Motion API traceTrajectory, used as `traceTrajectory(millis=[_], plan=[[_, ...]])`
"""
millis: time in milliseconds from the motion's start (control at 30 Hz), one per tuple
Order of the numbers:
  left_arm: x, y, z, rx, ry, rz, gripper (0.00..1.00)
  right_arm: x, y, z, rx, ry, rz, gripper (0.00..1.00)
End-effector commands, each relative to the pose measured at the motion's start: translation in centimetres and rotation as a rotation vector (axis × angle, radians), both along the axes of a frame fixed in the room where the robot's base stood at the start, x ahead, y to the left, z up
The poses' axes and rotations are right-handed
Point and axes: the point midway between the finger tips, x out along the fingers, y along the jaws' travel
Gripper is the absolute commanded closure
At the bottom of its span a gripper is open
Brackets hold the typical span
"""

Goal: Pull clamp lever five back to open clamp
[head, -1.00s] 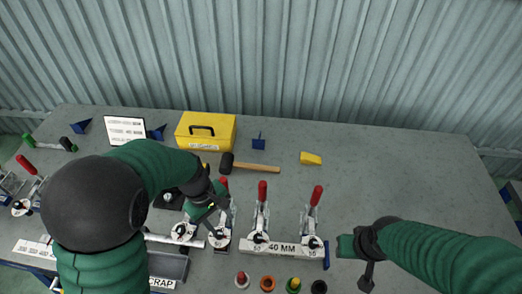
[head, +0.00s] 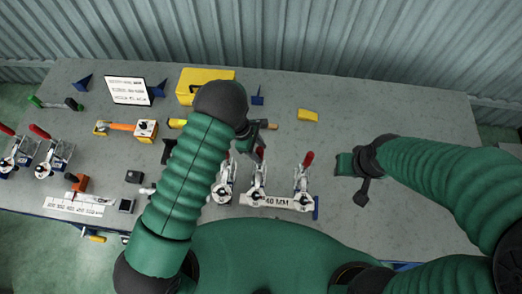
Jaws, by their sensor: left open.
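Several toggle clamps with upright red-handled levers stand along the table's front. Counting from the left, clamp lever five (head: 260,153) looks to be the left one on the 40 MM block (head: 279,201); no number shows on it. My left gripper (head: 257,148) is open, close to that red handle, with its fingers pointing down. I cannot tell whether they touch it. The clamp to its right (head: 303,179) and the clamp to its left (head: 223,187) stand clear of my fingers. My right gripper (head: 347,164) hovers to the right; its jaw state is unclear.
Two clamps (head: 45,155) stand at the far left. The table's right side is clear.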

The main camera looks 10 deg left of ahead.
Motion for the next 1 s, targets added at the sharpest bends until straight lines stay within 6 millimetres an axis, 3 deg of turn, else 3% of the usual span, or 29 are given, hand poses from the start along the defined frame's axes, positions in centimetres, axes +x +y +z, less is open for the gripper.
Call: traceTrajectory(millis=[200,433,800,1000], plan=[[-0.3,-0.8,-1.9,-0.002,-0.001,-0.001,0.52,0.0,0.0,0.8,0.0,0.0,-0.001,0.64],[-0.1,-0.6,-2.2,-0.003,-0.001,-0.001,0.52,0.0,0.0,0.7,0.0,0.0,-0.001,0.64],[-0.1,-0.8,-2.1,-0.001,-0.002,0.0,0.99,0.0,0.0,0.7,0.0,0.0,0.0,0.64],[-0.1,-0.8,-2.0,-0.003,-0.003,0.0,1.0,0.0,0.0,0.7,0.0,0.0,-0.001,0.64]])
